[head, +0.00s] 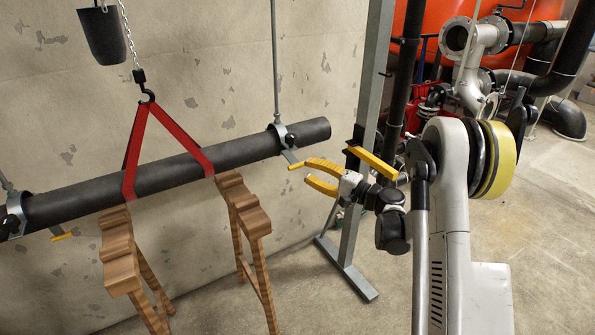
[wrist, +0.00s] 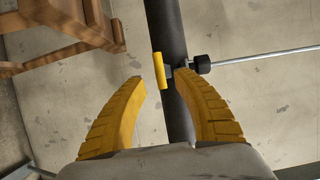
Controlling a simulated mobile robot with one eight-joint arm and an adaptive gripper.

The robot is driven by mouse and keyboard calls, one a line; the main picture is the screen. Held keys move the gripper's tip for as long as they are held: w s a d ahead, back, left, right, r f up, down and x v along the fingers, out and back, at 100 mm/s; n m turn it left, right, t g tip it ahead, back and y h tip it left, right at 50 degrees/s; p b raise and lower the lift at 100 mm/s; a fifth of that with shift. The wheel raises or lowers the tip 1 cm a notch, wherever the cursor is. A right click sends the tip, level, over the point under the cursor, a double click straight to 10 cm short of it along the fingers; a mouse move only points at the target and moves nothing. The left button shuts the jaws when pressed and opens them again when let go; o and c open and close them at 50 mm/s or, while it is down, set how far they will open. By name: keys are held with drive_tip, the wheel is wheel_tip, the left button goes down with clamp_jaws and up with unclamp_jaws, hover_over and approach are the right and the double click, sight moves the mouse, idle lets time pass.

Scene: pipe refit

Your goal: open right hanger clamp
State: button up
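The right hanger clamp (head: 284,138) sits around the dark pipe (head: 245,148) near its right end, hung from a thin rod. Its lever with a yellow grip (head: 297,165) points down and to the right from the clamp. In the wrist view the yellow grip (wrist: 160,70) appears between my fingertips, with the clamp's black knob (wrist: 202,64) to its right. My gripper (head: 308,170) has its yellow fingers apart, just right of the lever; it also shows open in the wrist view (wrist: 160,79). I cannot tell whether a finger touches the lever.
A red sling (head: 187,142) on a chain hook holds the pipe. Two wooden stands (head: 245,205) are below it. The left clamp (head: 14,213) has its own yellow-gripped lever. A grey steel post (head: 365,150) stands close behind my gripper. A wall is behind the pipe.

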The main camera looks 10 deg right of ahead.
sight(298, 163)
drive_tip(key=b+x, duration=0.1)
drive_tip(key=x, duration=0.4)
clamp_jaws()
drive_tip(key=shift+f, duration=0.1)
